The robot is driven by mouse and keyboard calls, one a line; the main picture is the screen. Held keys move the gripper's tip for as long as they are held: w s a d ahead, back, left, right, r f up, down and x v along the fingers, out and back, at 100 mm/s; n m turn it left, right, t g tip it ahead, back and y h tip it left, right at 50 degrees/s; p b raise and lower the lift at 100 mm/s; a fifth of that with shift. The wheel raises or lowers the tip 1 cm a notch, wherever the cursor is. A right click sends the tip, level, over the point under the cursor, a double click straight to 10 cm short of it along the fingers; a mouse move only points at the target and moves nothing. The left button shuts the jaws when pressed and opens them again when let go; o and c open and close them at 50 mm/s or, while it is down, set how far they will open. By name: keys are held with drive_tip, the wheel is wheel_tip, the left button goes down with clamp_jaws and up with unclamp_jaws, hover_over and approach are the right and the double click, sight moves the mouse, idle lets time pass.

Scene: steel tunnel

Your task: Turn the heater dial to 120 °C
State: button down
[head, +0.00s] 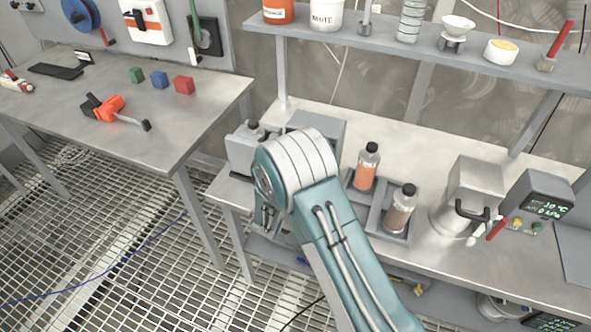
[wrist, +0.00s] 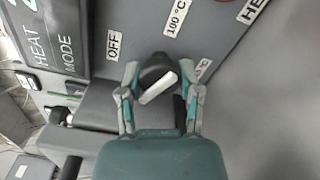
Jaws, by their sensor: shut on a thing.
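The heater dial (wrist: 157,68) is a black knob with a white bar, in the wrist view. My gripper (wrist: 160,84) has one finger on each side of the dial and is shut on it. The white bar slants from lower left to upper right; I cannot tell which label it marks. An OFF label (wrist: 114,45) is up and left of the dial, and a 100 °C label (wrist: 177,18) is above it. Another label (wrist: 203,69) at the right is partly hidden by a finger. In the head view, my arm hides the dial.
A dark display reading HEAT MODE (wrist: 45,38) is left of the dial. In the head view, a tray (head: 359,207) with an orange bottle (head: 366,167) and a brown bottle (head: 399,210) stands right of my arm. A shelf (head: 400,52) runs above the bench.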

drive_tip(key=m, duration=0.4)
drive_tip(key=shift+s+f+m, duration=0.1)
drive_tip(key=shift+f+m, duration=0.1)
drive_tip(key=shift+m, duration=1.9)
drive_tip(key=shift+c, duration=1.3)
unclamp_jaws()
drive_tip(key=shift+f, duration=0.1)
drive_tip(key=shift+a, duration=0.1)
drive_tip(key=shift+r, duration=0.2)
drive_tip(key=v, duration=1.1)
drive_tip(key=shift+s+a, duration=0.15)
drive_tip(key=shift+s, duration=0.25)
